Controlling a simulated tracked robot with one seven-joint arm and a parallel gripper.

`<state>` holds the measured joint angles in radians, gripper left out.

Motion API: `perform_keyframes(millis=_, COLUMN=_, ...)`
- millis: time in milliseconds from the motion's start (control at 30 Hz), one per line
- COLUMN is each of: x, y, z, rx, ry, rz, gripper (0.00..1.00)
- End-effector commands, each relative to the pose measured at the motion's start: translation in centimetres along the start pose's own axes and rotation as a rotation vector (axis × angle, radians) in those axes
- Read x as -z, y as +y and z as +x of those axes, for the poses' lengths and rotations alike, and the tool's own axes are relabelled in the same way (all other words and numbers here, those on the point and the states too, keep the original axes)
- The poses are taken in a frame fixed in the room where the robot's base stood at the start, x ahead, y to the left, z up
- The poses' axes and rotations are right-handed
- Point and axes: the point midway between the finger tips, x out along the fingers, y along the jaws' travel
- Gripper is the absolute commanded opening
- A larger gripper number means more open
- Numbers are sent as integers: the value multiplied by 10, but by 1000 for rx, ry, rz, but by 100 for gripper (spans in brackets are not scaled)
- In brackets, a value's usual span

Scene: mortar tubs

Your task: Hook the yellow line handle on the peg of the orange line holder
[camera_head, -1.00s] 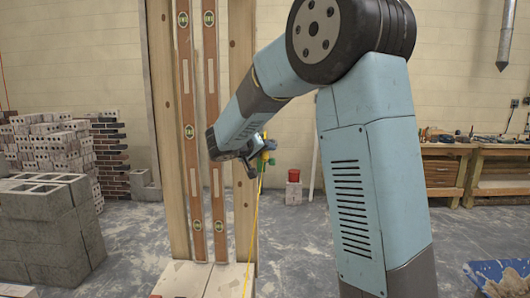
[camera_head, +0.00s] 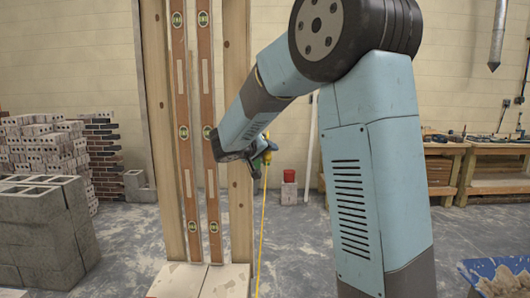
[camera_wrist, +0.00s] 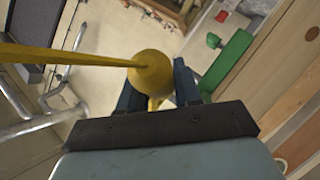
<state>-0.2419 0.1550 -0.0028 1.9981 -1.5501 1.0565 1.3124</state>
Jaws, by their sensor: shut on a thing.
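The yellow line handle shows as a yellow ball (camera_wrist: 151,73) between the two dark fingers of my gripper (camera_wrist: 158,88) in the wrist view, and my gripper is shut on it. A yellow line runs from the ball to the left edge there. A green bar with a knob (camera_wrist: 228,62) is just right of the fingers in the wrist view, apart from the ball. I cannot make out the orange line holder or its peg.
Two wooden posts (camera_head: 236,100) with two brown spirit levels (camera_head: 206,110) stand upright behind my gripper. Grey blocks (camera_head: 40,225) and brick stacks are at the left. A workbench (camera_head: 480,175) stands at the back right. A red-topped block (camera_head: 289,186) sits on the floor.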

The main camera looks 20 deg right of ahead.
Motion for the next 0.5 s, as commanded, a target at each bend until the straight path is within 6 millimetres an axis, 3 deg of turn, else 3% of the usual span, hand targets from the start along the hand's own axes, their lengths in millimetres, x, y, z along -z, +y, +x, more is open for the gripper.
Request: perform_keyframes(millis=500, x=-7, y=12, z=9, rx=-1, ry=1, rz=1, gripper=2)
